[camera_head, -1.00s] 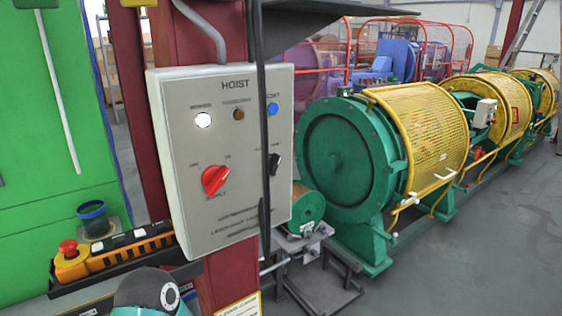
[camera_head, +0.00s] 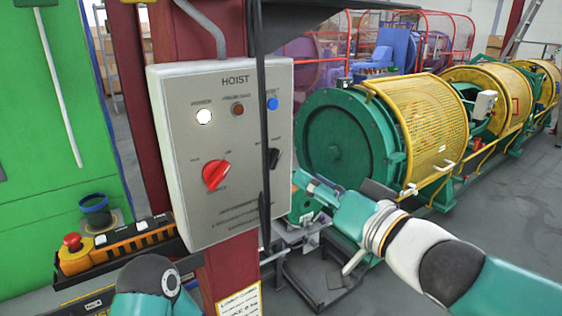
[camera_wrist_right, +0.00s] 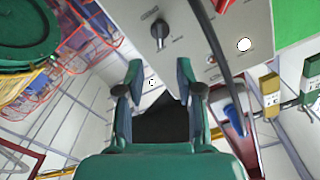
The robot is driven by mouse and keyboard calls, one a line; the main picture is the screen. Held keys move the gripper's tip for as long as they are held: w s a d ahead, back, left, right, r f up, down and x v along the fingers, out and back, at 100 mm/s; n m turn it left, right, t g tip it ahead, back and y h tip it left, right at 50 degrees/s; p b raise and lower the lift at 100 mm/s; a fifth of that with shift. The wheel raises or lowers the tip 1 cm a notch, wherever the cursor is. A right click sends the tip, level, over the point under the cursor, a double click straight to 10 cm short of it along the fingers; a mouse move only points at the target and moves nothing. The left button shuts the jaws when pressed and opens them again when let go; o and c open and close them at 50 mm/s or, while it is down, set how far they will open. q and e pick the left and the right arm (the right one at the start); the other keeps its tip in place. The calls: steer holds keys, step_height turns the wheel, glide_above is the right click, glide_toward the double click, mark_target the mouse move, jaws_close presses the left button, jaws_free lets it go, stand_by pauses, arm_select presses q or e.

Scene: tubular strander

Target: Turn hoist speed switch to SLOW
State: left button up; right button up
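The grey hoist panel (camera_head: 185,130) stands on a dark red post in the head view. Its black switch (camera_head: 274,158) is on the right side, partly behind a hanging dark cable. The labels beside it are too small to read. In the wrist view the black switch (camera_wrist_right: 159,32) is on the panel, beyond the fingertips and apart from them. My right gripper (camera_head: 299,182) is just right of the panel's lower right edge. In the wrist view my right gripper (camera_wrist_right: 158,80) is open with nothing between its fingers. My left gripper does not show.
The dark cable (camera_head: 263,120) hangs down in front of the panel. A red knob (camera_head: 216,175), a lit white lamp (camera_head: 204,117) and a blue button (camera_head: 272,104) are on the panel. The green and yellow strander (camera_head: 345,135) stands behind my right arm.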

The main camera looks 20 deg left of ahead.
mark_target(277, 160)
steer(key=p+x, duration=0.1)
steer(key=x, duration=0.9)
jaws_close()
